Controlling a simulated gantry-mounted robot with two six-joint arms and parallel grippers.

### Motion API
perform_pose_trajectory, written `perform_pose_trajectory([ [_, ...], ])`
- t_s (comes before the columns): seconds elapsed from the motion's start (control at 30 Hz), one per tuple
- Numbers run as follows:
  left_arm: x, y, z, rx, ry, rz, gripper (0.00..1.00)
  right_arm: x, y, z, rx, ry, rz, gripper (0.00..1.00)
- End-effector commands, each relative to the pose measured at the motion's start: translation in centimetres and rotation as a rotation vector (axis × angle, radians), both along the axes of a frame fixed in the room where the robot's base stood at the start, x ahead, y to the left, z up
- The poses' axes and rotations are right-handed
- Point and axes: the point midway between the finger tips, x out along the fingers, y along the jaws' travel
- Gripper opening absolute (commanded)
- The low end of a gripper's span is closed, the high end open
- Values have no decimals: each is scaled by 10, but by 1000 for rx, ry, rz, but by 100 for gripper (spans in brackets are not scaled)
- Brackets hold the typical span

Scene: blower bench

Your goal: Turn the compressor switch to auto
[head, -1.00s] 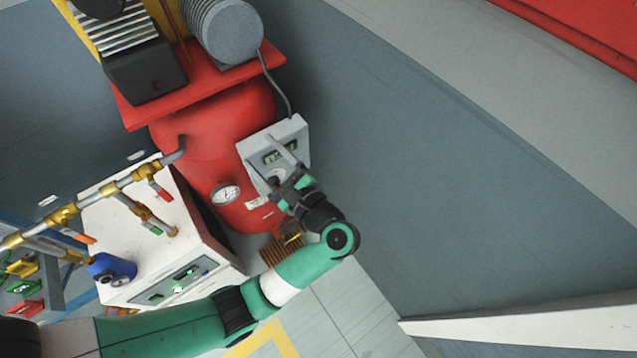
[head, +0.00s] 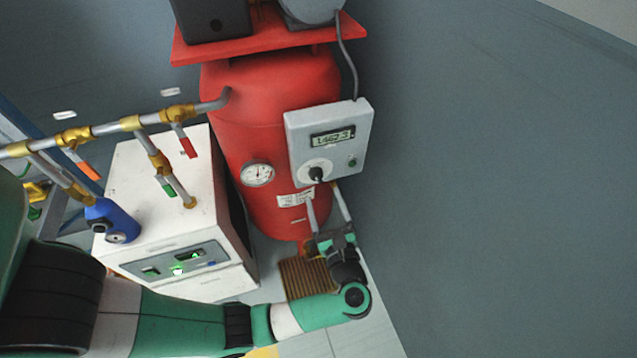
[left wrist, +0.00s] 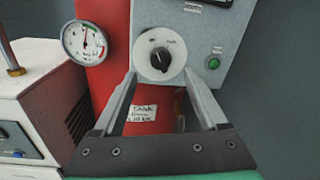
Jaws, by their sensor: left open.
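The compressor switch is a black knob (head: 316,174) on a pale round dial, low on the grey control box (head: 359,128) fixed to the red tank (head: 243,110). In the left wrist view the knob (left wrist: 161,59) sits ahead of and between my fingertips, its long axis near upright with a slight tilt. The dial lettering is too small to read surely. My left gripper (head: 323,194) is open and empty, just below the box, with its fingers pointing up toward it; I see no contact with the knob. My right gripper does not show.
A round gauge (head: 257,174) is on the tank left of the switch. A green button (left wrist: 214,63) is right of the dial. A white cabinet (head: 225,254) and pipes with valves (head: 131,123) stand left. The grey area right of the box is clear.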

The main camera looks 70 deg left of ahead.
Motion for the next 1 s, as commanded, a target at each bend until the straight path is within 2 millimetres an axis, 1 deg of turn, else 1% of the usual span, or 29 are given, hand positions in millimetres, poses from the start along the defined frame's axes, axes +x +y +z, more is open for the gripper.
perform_pose_trajectory([
  [0.03, 0, 13, -2, 0, -1, 6, 75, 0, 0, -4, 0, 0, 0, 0],
  [0.1, 3, 28, -2, 0, -1, 6, 75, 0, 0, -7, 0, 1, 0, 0],
  [0.2, 6, 46, -2, 0, -1, 4, 75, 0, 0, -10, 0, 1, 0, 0],
  [0.3, 8, 57, -1, 1, 0, 2, 75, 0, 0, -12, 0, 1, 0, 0],
  [0.4, 9, 63, 0, 1, 0, 1, 75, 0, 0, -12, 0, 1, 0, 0],
  [0.63, 10, 64, 0, 1, 0, -1, 75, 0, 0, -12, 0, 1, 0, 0],
  [0.67, 10, 64, 0, 1, 0, -1, 72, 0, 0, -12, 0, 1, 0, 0],
  [0.7, 10, 64, 0, 1, 0, -1, 64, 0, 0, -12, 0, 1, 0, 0],
  [0.97, 10, 63, 0, 1, 0, -1, 18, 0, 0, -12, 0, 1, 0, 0],
  [1.0, 10, 63, 0, 1, 0, -1, 10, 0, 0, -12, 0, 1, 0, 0],
])
